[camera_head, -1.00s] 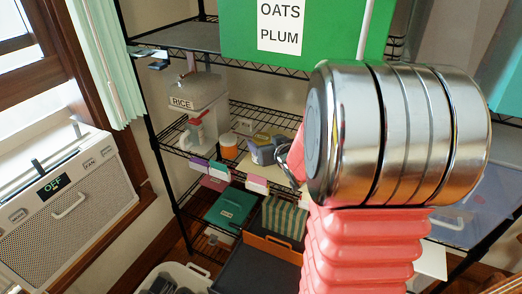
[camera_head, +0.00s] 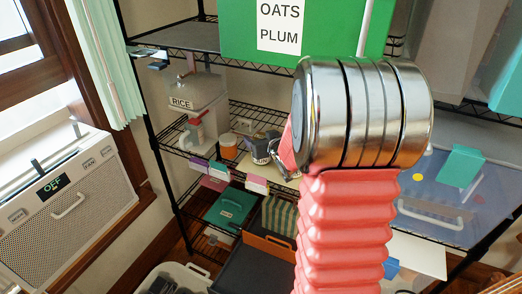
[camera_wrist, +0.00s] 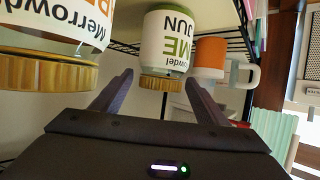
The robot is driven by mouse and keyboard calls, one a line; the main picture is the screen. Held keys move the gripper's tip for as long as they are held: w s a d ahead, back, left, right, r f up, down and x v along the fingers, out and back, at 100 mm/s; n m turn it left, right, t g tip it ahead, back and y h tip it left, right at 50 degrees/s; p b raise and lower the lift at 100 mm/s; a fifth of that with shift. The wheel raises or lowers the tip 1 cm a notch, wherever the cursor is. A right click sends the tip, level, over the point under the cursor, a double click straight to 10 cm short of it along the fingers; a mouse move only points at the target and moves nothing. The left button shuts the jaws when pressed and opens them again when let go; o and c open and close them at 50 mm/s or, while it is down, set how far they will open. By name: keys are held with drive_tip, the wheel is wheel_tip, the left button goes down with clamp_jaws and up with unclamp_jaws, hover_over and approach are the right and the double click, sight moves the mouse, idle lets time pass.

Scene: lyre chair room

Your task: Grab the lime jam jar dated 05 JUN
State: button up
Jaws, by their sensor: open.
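In the wrist view, a white jar (camera_wrist: 168,38) with a gold lid shows a label with "JUN", a green "ME" and "owdel". Its left part and the day of the date are not readable. The lid is at the lower end in the picture. My gripper (camera_wrist: 160,77) is open, and the jar's lid appears between its two dark fingers, apparently just beyond the tips. I cannot tell whether they touch. In the head view my gripper (camera_head: 262,150) is small, by the middle wire shelf, and partly hidden by my arm.
A "Merrowdel" jar with orange print (camera_wrist: 60,35) stands close on the left finger's side. In the head view, a RICE dispenser (camera_head: 193,102) stands on the rack, with a green OATS PLUM box (camera_head: 235,30) above.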

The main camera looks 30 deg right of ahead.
drive_tip(key=shift+c, duration=0.3)
drive_tip(key=c, duration=1.4)
drive_tip(key=shift+r, duration=0.15)
wheel_tip(320, 180, up, 10)
drive_tip(key=shift+f, duration=0.1)
idle(0.4)
